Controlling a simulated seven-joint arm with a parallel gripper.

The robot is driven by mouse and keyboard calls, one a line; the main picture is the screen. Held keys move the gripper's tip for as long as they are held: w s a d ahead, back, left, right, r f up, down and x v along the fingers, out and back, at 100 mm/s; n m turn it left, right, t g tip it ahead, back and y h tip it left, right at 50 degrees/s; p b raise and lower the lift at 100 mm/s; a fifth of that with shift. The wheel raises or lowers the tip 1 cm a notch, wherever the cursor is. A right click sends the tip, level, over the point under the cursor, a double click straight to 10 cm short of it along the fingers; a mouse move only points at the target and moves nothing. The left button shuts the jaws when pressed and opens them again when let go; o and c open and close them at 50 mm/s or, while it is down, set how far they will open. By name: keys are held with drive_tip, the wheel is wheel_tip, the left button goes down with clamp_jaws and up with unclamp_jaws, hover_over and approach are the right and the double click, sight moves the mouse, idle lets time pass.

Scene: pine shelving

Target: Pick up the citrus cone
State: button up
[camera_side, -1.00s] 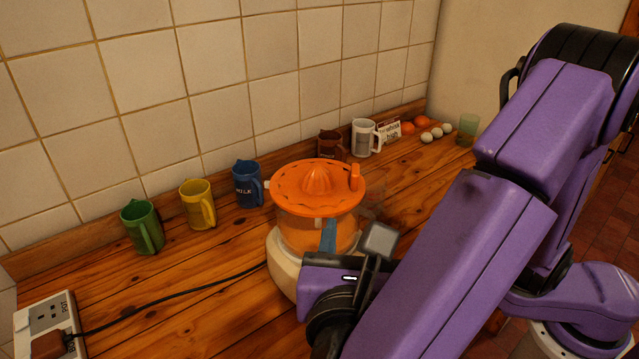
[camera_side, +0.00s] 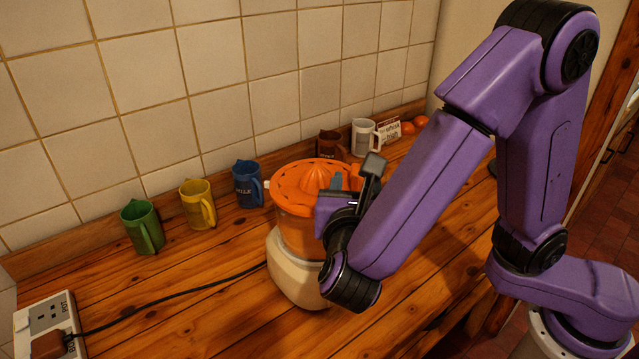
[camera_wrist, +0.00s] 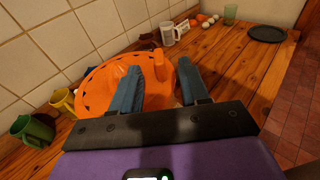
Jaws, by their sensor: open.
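The orange citrus cone (camera_side: 319,174) sits ridged and upright in the orange strainer dish (camera_side: 285,187) on top of the juicer. The juicer's pale base (camera_side: 290,268) stands on the counter. My gripper (camera_side: 345,180) is at the right side of the dish, at about the cone's height. In the wrist view my gripper's two blue fingers (camera_wrist: 158,88) are spread apart. The cone shows partly in that view, left of and behind the left finger (camera_wrist: 117,76). Nothing is held between the fingers. Whether a finger touches the dish I cannot tell.
Green (camera_side: 142,227), yellow (camera_side: 198,204) and blue (camera_side: 247,184) jugs stand left of the juicer by the tiled wall. Brown (camera_side: 330,143) and white (camera_side: 363,138) mugs stand behind it. A black cord (camera_side: 170,296) runs to a socket (camera_side: 45,318). A dark plate (camera_wrist: 267,34) lies far right.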

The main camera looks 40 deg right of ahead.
sight(355, 175)
drive_tip(key=x, duration=0.4)
drive_tip(key=shift+w, duration=0.1)
drive_tip(key=shift+c, duration=0.3)
clamp_jaws()
drive_tip(key=shift+r, duration=0.2)
drive_tip(key=shift+a+r, duration=0.1)
drive_tip(key=shift+r, duration=0.55)
drive_tip(key=s+d+r, duration=0.4)
drive_tip(key=s+r, duration=0.5)
drive_tip(key=shift+r, duration=0.35)
